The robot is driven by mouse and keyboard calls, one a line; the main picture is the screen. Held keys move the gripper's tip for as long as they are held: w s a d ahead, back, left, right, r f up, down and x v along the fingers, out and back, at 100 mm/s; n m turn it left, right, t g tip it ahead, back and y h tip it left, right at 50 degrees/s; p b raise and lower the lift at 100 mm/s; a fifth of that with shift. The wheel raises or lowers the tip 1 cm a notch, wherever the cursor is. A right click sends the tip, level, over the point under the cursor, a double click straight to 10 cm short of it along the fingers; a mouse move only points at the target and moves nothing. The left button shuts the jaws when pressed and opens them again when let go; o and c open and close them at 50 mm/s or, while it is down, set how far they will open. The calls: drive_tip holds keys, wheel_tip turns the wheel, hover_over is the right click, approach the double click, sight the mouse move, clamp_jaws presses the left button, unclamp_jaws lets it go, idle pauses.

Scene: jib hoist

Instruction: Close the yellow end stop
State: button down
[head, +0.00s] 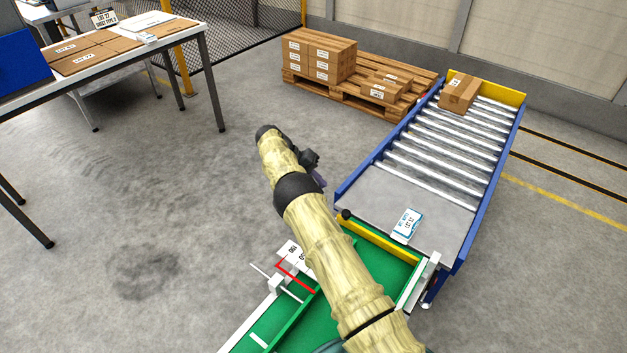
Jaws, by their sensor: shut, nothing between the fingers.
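A yellow bar (379,240) with a black knob (346,214) at its left end lies across the far end of the green bed (386,267), where it meets the roller conveyor. It looks like the end stop. My arm covers part of the green bed. My gripper (318,180) shows only as a small dark part beside my forearm, left of the black knob and apart from it in the picture. It is shut and empty; its fingers are hard to make out.
The roller conveyor (446,153) has blue sides, a yellow far end (508,95) and a carton (459,95). A label card (407,224) lies on its near plate. A pallet (333,91) with boxes stands behind. A table (128,51) is at left; the floor between is clear.

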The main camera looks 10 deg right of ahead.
drive_tip(key=shift+w+a+r, duration=0.2)
drive_tip(key=shift+a+r, duration=0.15)
drive_tip(key=shift+a, duration=0.25)
drive_tip(key=shift+r, duration=0.1)
